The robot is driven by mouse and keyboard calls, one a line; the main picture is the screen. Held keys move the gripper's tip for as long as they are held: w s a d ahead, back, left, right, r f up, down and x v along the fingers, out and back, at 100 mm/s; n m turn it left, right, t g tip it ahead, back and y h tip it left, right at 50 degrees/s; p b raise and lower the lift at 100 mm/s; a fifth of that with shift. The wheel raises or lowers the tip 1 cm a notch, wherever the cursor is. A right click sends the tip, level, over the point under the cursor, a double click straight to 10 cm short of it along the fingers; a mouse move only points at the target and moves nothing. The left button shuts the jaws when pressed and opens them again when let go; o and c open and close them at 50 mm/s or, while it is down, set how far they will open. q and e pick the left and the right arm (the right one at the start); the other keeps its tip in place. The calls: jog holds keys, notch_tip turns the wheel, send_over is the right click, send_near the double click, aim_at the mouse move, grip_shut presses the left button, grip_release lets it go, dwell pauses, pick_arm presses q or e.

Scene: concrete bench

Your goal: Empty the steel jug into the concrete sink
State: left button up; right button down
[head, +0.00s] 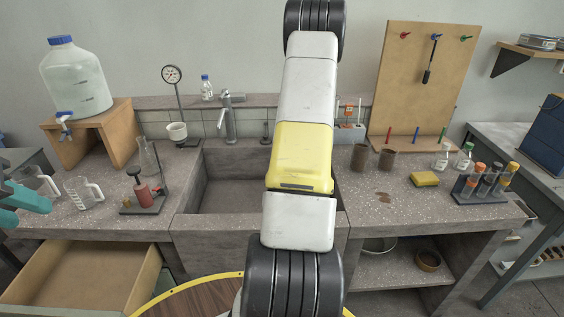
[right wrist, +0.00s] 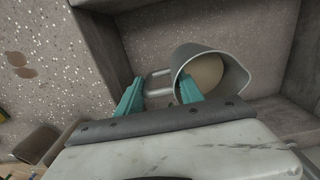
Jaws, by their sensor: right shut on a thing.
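The steel jug (right wrist: 239,76) is in the right wrist view, grey, with its open mouth towards the camera and a spout on the right. A beige surface shows inside it; I cannot tell whether it is liquid or the bottom. My right gripper (right wrist: 160,94) is shut on the jug's handle, over the concrete sink (right wrist: 270,20). In the head view my right arm crosses the sink (head: 225,195), hiding its right part, the jug and the right gripper. My left gripper (head: 22,198) is at the left edge, partly cut off; its opening is unclear.
A tap (head: 228,118) stands behind the sink. A glass measuring jug (head: 84,193), a flask (head: 148,157) and a small stand (head: 145,195) are left of it. Brown cups (head: 361,156), a sponge (head: 424,179) and a tube rack (head: 482,188) are right. A drawer (head: 80,280) is open.

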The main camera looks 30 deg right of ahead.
jog(key=shift+f, duration=0.35)
jog(key=w+a+r+g+h, duration=0.1)
jog(key=h, duration=0.1)
jog(key=w+a+r+g+h, duration=0.1)
jog(key=a+r, duration=0.1)
jog(key=shift+w+a+h, duration=0.1)
jog(key=shift+a+h, duration=0.15)
jog(key=shift+h, duration=0.15)
jog(key=shift+d+f, duration=0.1)
jog(key=shift+d, duration=0.05)
jog(key=a, duration=0.1)
jog(key=w+a+g+h, duration=0.1)
jog(key=a+r+h, duration=0.1)
jog(key=shift+w+r+g, duration=0.1)
jog(key=shift+w+g, duration=0.15)
jog(key=shift+g, duration=0.05)
dwell(0.4)
